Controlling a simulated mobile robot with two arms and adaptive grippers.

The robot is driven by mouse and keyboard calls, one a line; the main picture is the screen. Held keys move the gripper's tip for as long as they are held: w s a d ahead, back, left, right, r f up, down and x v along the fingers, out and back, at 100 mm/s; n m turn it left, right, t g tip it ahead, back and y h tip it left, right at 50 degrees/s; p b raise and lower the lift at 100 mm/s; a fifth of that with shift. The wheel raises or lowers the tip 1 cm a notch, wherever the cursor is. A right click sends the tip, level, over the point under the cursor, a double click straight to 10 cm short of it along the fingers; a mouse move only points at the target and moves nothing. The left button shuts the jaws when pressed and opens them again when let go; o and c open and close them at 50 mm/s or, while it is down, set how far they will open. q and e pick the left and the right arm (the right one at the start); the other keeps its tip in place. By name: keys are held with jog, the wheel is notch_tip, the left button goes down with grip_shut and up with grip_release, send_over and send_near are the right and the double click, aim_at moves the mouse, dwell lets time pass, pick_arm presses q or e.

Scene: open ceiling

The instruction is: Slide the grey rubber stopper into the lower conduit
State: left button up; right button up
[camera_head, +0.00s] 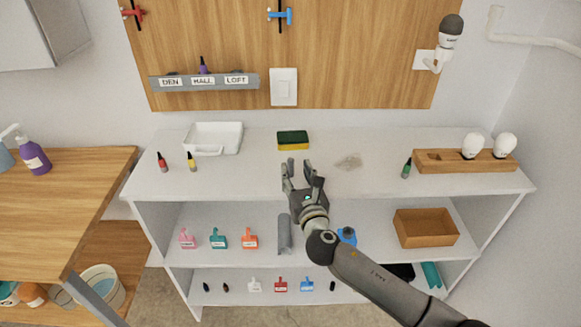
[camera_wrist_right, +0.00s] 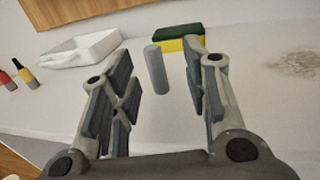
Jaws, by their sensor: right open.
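A plain grey cylinder (camera_wrist_right: 156,69), which looks like the rubber stopper, stands upright on the white top in the right wrist view. It shows between and beyond the two spread fingers of my right gripper (camera_wrist_right: 160,88), and I see no finger touching it. In the head view my right gripper (camera_head: 299,172) is over the middle of the white top, open, and I cannot make out the cylinder apart from it. A white pipe (camera_head: 535,41) runs along the wall at upper right; I cannot tell whether it is the lower conduit. My left gripper is not in view.
A green and yellow sponge (camera_head: 293,141) lies just behind the gripper. A white tray (camera_head: 213,138) and red and yellow bottles (camera_head: 163,163) are left. A wooden holder (camera_head: 463,161) with white bulbs is right. A grey trough-like piece (camera_head: 284,233) lies on the shelf below.

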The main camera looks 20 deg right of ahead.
aim_at(291, 166)
jog(key=w, duration=0.5)
jog(key=shift+a, duration=0.15)
jog(key=shift+s, duration=0.1)
jog(key=c, duration=0.9)
